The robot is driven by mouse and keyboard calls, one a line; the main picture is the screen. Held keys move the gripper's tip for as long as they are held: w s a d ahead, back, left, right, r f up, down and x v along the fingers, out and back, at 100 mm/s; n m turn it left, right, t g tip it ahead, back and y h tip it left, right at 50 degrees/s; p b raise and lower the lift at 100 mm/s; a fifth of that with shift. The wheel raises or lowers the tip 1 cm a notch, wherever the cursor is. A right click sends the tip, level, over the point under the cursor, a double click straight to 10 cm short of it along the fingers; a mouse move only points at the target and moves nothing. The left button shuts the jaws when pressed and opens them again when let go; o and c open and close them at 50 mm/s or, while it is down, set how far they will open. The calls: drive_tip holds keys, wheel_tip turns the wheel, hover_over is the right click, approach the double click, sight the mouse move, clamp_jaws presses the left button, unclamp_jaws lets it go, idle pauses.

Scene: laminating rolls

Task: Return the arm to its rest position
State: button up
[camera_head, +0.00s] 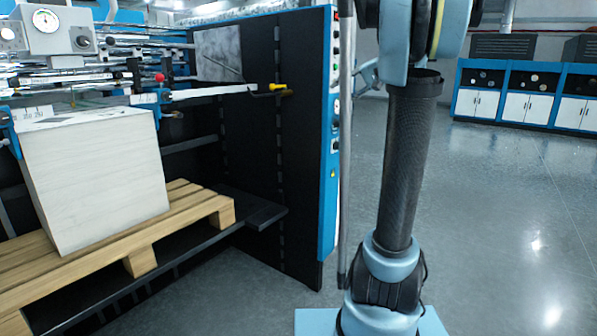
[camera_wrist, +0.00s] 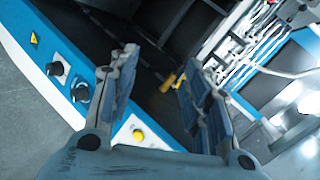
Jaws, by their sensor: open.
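My gripper (camera_wrist: 160,98) shows in the wrist view with its two fingers spread apart, one on each side. Nothing is between the fingertips. Beyond them lie the machine's blue-edged control panel (camera_wrist: 62,75) and its dark side. In the head view my arm (camera_head: 402,165) stands at right of centre, in front of the open floor. The gripper itself is outside the head view.
A machine with a black side panel (camera_head: 262,150) stands just left of my arm. A yellow-tipped handle (camera_head: 279,87) juts from it. A paper stack (camera_head: 95,180) sits on a wooden pallet (camera_head: 190,217). Blue cabinets (camera_head: 528,92) stand far right. Floor (camera_head: 490,200) on the right is clear.

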drive_tip(key=s+a+f+g+h, duration=0.2)
drive_tip(key=s+a+f, duration=0.1)
drive_tip(key=s+f, duration=0.7)
drive_tip(key=s+d+f+n+h, duration=0.1)
drive_tip(key=s+d+f+h, duration=0.1)
drive_tip(key=s+f, duration=0.6)
drive_tip(key=s+d+f+g+h, duration=0.1)
drive_tip(key=s+d+f+h, duration=0.1)
drive_tip(key=s+f, duration=0.7)
drive_tip(key=s+d+f+n+g+h, duration=0.1)
drive_tip(key=s+f+h, duration=0.3)
drive_tip(key=s+f, duration=0.4)
wheel_tip(320, 180, down, 5)
drive_tip(key=shift+s+d+r+n+h, duration=0.2)
drive_tip(key=shift+s+d+n+h, duration=0.1)
drive_tip(key=shift+d, duration=0.15)
drive_tip(key=shift+w, duration=0.1)
drive_tip(key=shift+w+f, duration=0.2)
drive_tip(key=shift+w, duration=0.15)
